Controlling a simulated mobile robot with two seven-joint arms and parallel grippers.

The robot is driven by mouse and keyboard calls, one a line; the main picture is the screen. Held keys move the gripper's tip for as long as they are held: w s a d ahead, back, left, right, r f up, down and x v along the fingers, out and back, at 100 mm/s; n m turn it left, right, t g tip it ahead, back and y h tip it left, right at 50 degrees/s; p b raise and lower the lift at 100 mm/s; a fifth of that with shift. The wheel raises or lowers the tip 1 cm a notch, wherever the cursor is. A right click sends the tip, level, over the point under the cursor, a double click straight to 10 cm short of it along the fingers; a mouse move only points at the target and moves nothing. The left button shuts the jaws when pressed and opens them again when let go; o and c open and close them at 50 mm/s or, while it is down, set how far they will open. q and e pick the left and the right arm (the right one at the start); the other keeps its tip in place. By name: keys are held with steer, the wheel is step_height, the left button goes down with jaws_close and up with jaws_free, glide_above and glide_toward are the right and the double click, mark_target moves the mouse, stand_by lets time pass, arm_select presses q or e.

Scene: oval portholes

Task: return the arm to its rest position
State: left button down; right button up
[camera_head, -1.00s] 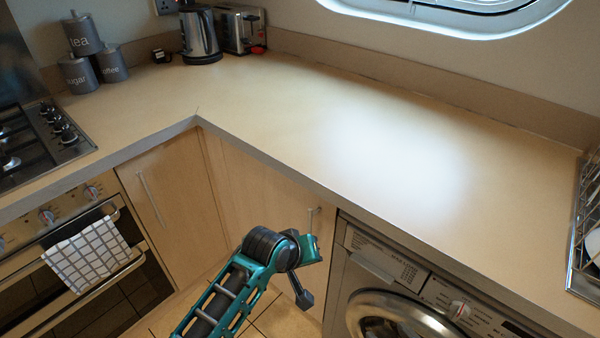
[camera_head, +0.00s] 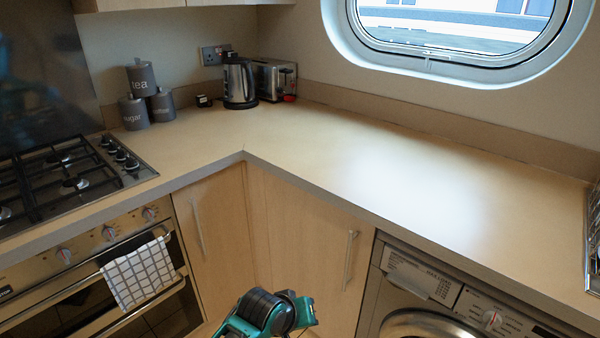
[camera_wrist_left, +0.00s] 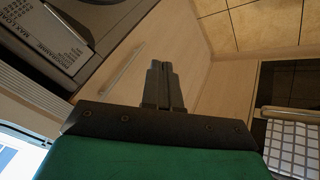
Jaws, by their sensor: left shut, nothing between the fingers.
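My left arm (camera_head: 262,312) shows at the bottom edge of the head view as a teal and black elbow-like joint, in front of the cabinet doors and below the worktop edge. Its fingers are outside or below that view. In the left wrist view my left gripper (camera_wrist_left: 163,84) is shut, its two dark fingers together with nothing between them. It points along the wooden cabinet front, and I cannot tell the exact gap to it. My right arm and gripper are not in view.
The worktop (camera_head: 330,150) is clear in the middle. A kettle (camera_head: 239,83), toaster (camera_head: 274,78) and grey canisters (camera_head: 134,110) stand at the back. A hob (camera_head: 70,170), an oven with a checked towel (camera_head: 138,273), cabinet doors (camera_head: 300,230) and a washing machine (camera_head: 425,300) surround the arm.

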arm_select(q)
steer(key=w+a+f+y, duration=0.15)
steer(key=a+y, duration=0.25)
steer(key=a, duration=1.4)
steer(key=a+f+y, duration=0.2)
steer(key=a+y, duration=0.1)
steer(key=a, duration=1.4)
steer(key=s+d+m+t+h, duration=0.2)
steer(key=s+d+m, duration=0.15)
steer(key=s, duration=0.55)
steer(key=s+d+m+t+h, duration=0.25)
steer(key=s+m, duration=0.25)
steer(key=s, duration=0.4)
steer(key=d+n, duration=0.4)
steer(key=d, duration=0.7)
steer(key=shift+r+n+t, duration=0.2)
steer(key=shift+n+t, duration=0.15)
